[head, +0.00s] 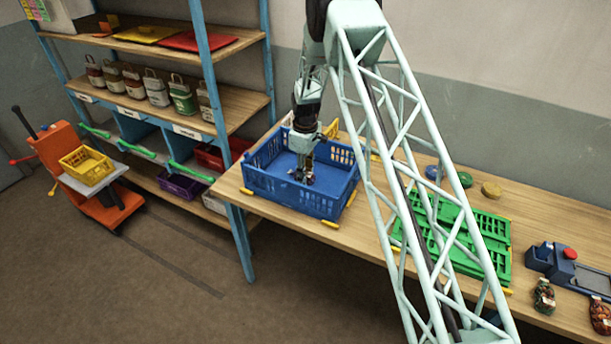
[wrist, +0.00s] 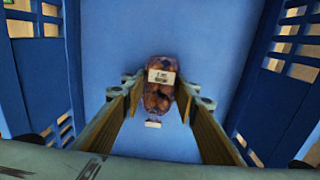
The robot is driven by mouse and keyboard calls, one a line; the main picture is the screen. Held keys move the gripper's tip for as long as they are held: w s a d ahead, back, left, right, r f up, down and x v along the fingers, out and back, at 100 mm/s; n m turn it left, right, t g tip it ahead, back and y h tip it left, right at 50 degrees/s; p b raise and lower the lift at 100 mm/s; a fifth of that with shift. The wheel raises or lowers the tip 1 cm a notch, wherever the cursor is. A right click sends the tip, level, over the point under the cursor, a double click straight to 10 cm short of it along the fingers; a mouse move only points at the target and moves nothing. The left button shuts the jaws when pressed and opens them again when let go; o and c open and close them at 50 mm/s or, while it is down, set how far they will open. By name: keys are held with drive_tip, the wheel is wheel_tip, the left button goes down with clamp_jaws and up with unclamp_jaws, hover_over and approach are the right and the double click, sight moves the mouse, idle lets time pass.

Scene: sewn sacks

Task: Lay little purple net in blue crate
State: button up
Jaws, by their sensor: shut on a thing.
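The blue crate (head: 325,203) stands on the wooden table, open at the top. My gripper (head: 303,176) is inside the crate, pointing down, low near its floor. In the wrist view my gripper (wrist: 155,110) is shut on the little purple net (wrist: 158,98), a small dark reddish-purple bag with a pale label. Blue crate walls (wrist: 45,75) show on both sides of the fingers and the blue floor lies below the net. In the head view the net is mostly hidden by the fingers. I cannot tell whether it touches the floor.
A green crate (head: 490,226) lies on the table right of the blue crate. Small nets (head: 544,296) and a blue device (head: 565,262) are at the far right. A shelf (head: 160,95) with several sacks stands at left. A yellow crate (head: 86,165) sits on an orange cart.

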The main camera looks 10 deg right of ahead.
drive_tip(key=shift+f, duration=0.15)
drive_tip(key=o, duration=0.9)
wheel_tip(320, 180, up, 12)
drive_tip(key=shift+r+b, duration=0.15)
drive_tip(key=shift+b, duration=0.85)
idle(0.6)
